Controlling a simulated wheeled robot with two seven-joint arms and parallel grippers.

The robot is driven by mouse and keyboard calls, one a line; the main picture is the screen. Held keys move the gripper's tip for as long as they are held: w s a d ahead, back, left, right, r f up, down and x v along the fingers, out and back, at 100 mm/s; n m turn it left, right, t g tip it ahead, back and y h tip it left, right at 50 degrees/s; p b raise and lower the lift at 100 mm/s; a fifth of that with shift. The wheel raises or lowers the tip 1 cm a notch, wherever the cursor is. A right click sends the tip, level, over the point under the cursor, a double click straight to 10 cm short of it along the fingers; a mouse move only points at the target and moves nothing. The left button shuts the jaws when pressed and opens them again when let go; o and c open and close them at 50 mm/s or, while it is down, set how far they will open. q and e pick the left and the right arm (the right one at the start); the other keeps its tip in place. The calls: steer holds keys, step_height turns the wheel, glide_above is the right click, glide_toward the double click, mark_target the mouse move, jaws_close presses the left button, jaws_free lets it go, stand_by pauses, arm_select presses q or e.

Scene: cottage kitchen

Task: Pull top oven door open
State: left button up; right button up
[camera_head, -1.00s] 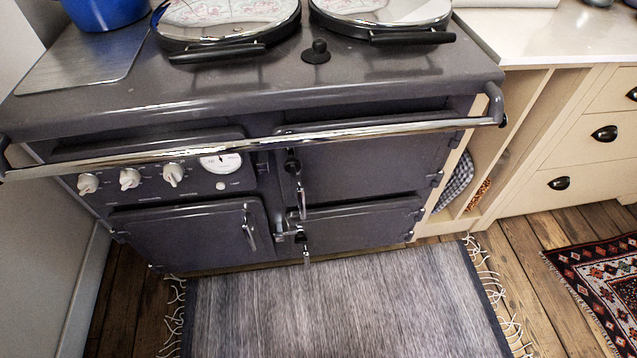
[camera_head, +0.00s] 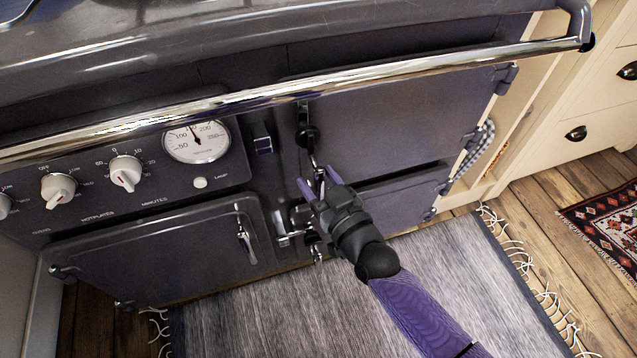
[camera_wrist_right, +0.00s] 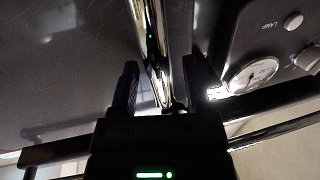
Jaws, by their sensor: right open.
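The top oven door (camera_head: 400,125) is the dark grey upper-right door of the range, and it looks closed. Its hinges are on the right edge, and its chrome lever handle (camera_head: 319,178) hangs at the left edge below a round black latch knob. My right gripper (camera_head: 320,184) is at this handle, with its purple fingers open on either side of it. In the right wrist view the chrome handle (camera_wrist_right: 156,45) runs between the two dark open fingers (camera_wrist_right: 162,82). Whether a finger touches the handle cannot be told. My left gripper is not in view.
A chrome rail (camera_head: 400,72) crosses in front of the range, above the handle. A lower right door (camera_head: 395,200) and a lower left door (camera_head: 155,255) look closed. Control knobs and a round gauge (camera_head: 196,141) are left. A grey rug (camera_head: 440,270) covers the floor.

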jaws_close()
stand_by(1.2)
stand_by(0.3)
